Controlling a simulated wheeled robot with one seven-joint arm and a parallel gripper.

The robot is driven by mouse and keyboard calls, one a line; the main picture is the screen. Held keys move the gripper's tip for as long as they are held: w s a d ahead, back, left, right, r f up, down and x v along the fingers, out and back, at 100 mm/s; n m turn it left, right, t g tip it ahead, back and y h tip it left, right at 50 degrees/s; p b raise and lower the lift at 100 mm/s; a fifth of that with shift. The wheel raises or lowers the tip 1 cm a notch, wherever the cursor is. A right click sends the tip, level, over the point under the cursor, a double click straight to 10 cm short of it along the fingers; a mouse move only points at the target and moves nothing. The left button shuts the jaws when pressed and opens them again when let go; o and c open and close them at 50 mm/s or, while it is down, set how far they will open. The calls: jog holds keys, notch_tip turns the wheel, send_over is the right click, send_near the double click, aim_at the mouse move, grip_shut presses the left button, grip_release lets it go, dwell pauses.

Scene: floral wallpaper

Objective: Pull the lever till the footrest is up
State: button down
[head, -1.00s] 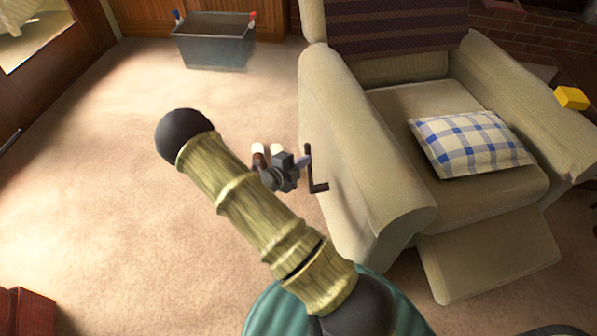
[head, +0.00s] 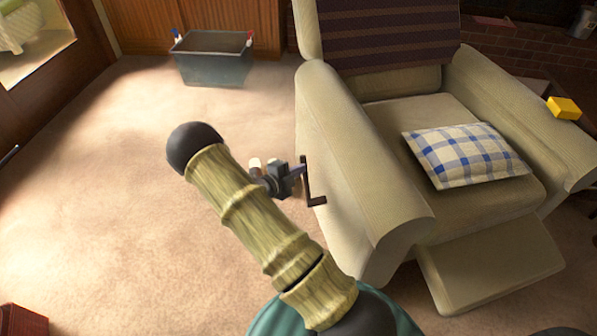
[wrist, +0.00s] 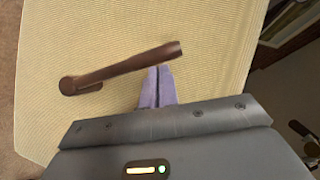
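The cream armchair (head: 440,100) stands at the right of the head view. Its footrest (head: 490,265) sticks out at the front as a slanting panel. The dark lever (head: 308,180) is on the chair's left side in the picture. In the wrist view the brown lever (wrist: 120,68) runs from a round pivot at left up to a free end at right. My gripper (wrist: 157,68) has its two purple fingers pressed together, tips at the lever's lower edge near the free end. I cannot tell whether they touch it. My gripper also shows beside the lever in the head view (head: 301,170).
A grey bin (head: 213,60) stands by the wooden cabinet. A red-brown object (head: 22,320) is at the lower left.

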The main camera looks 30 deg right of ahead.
jog(key=shift+w+d, duration=0.25)
jog(key=shift+w, duration=0.3)
jog(key=s+a+r+p, duration=0.5)
jog(key=s+a, duration=0.2)
jog(key=a, duration=0.4)
jog(key=shift+s+p, duration=0.3)
jog(key=shift+p, duration=0.1)
jog(key=shift+w+f, duration=0.1)
